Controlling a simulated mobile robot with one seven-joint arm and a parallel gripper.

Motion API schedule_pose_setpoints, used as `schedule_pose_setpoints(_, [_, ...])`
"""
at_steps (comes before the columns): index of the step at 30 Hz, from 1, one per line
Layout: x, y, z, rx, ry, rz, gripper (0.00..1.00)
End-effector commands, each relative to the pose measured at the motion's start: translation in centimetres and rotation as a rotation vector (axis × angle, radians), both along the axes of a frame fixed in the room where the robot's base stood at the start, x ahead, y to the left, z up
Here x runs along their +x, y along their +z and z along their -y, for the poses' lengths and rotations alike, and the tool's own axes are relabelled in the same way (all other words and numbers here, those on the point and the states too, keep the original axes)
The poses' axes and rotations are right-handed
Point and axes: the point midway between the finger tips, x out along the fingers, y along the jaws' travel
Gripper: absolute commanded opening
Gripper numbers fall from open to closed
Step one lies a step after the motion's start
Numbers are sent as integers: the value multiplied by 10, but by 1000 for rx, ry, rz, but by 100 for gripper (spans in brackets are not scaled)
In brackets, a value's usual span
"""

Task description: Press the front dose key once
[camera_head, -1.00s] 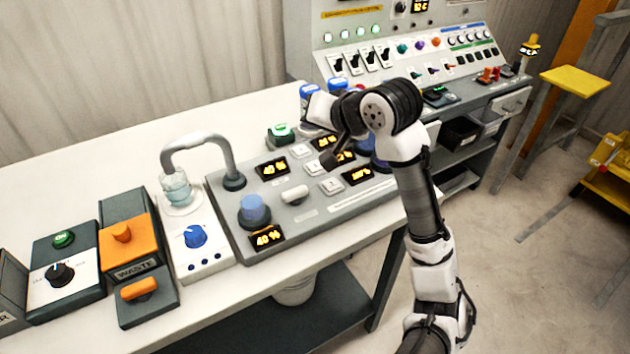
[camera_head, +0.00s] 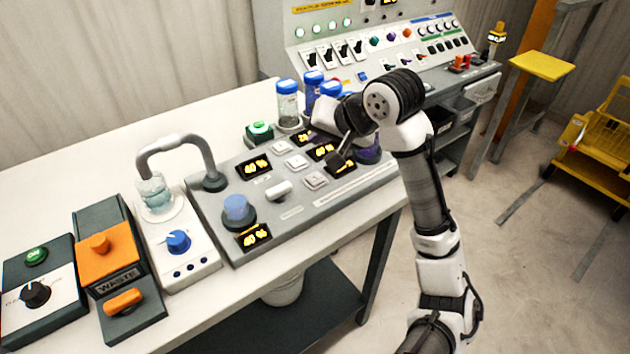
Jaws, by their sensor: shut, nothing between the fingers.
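The front dose key (camera_head: 315,180) is the one nearest me, left of a lit yellow display. The middle key (camera_head: 297,162) and the back key (camera_head: 281,148) stand behind it. My gripper (camera_head: 337,162) is shut and empty. In the picture its dark tip is right of and above the front key, over the displays; they look apart, but its exact height is unclear. My gripper and wrist hide part of the panel's right side.
Blue-capped jars (camera_head: 288,103) stand behind the panel, partly behind my arm. A blue knob (camera_head: 239,210), a white handle (camera_head: 279,190) and a curved spout (camera_head: 180,145) are to the left. An orange waste unit (camera_head: 107,258) is farther left.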

Motion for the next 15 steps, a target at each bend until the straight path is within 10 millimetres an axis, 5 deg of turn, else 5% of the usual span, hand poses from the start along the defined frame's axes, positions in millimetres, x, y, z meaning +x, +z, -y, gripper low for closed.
schedule_pose_setpoints(15, [0, -69, -1, 2, 2, 0, 0])
